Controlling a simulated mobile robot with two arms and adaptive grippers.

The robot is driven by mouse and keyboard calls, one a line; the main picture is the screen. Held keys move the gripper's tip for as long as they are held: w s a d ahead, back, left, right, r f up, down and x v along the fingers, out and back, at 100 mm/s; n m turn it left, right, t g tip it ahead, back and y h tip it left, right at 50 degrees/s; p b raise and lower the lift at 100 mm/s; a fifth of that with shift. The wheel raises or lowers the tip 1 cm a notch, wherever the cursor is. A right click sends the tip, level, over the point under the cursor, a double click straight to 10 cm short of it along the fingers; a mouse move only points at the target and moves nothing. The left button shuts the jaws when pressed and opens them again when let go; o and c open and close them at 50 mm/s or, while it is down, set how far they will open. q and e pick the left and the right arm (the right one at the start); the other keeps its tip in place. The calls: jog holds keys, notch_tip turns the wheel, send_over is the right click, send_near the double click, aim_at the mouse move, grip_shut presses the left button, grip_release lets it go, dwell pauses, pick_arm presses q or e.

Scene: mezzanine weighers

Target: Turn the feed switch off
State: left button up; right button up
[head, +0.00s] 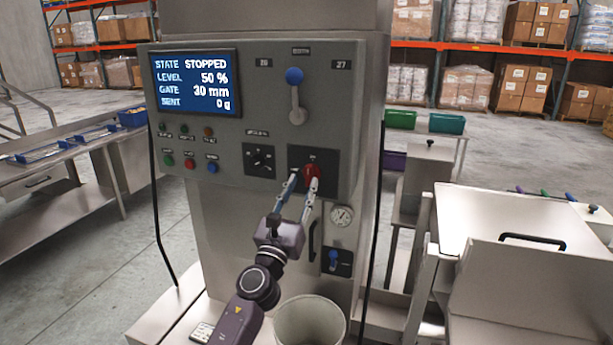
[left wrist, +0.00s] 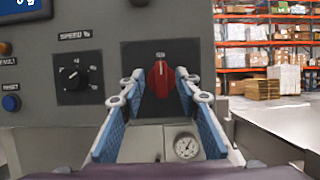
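The feed switch appears to be the red rotary knob (head: 312,172) on a dark square plate (head: 325,157), low on the right of the grey control panel. It also shows in the left wrist view, where the red knob (left wrist: 160,78) points roughly upright; its label is too small to read surely. My left gripper (head: 301,185) is at the knob. In the left wrist view its blue-padded fingers (left wrist: 157,82) are spread, one on each side of the knob, with gaps visible. The display (head: 195,82) reads STATE STOPPED, LEVEL 50 %, GATE 30 mm, SENT 0 g. My right gripper is not in view.
A blue-knobbed lever (head: 295,95) stands above the switch, and a black speed dial (head: 260,160) is to its left. Below are a pressure gauge (head: 341,216) and a blue valve handle (head: 334,258). A pale bucket (head: 310,322) stands underneath.

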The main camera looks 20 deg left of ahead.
aim_at(308, 174)
pick_arm(q)
jog(key=shift+x, duration=1.75)
jog(key=shift+f, duration=0.15)
jog(key=shift+c, duration=0.5)
jog(key=shift+w, duration=0.1)
grip_shut()
